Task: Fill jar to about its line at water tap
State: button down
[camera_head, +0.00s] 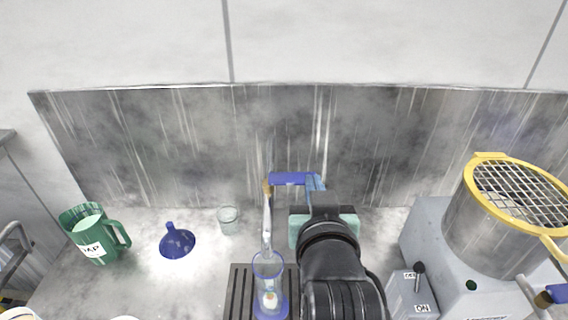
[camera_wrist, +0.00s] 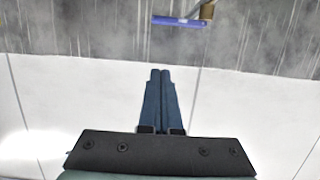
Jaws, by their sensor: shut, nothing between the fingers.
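A clear jar (camera_head: 268,285) with a blue rim stands on a dark slatted grate (camera_head: 240,290), below the water tap (camera_head: 267,188). A pale vertical streak runs from the brass tap down to the jar; I cannot tell whether it is pipe or running water. Something pale shows low in the jar; its line and level are unclear. The tap's blue lever (camera_head: 290,179) points right, and also shows in the wrist view (camera_wrist: 180,22). My gripper (camera_head: 315,182) is shut and empty by the lever's right end; its fingertips (camera_wrist: 161,72) meet in the wrist view.
A green jug (camera_head: 92,238), a blue funnel (camera_head: 177,242) and a small clear glass (camera_head: 228,220) stand left of the grate. At right are a grey machine (camera_head: 430,225) with a metal drum (camera_head: 480,230) and a yellow-rimmed sieve (camera_head: 520,195). A grey splash panel (camera_head: 150,140) stands behind.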

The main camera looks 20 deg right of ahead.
jog(key=p, duration=0.3)
send_over(292, 178)
jog(key=s+d, duration=0.2)
jog(key=s, duration=0.1)
jog(key=f, duration=0.2)
jog(key=shift+w+d+f+p, duration=0.15)
jog(key=shift+f+p, duration=0.15)
jog(key=shift+f, duration=0.8)
jog(key=shift+s+d+f+p, duration=0.15)
jog(key=shift+f+p, duration=0.15)
jog(key=shift+f, duration=0.75)
jog(key=shift+w, duration=0.1)
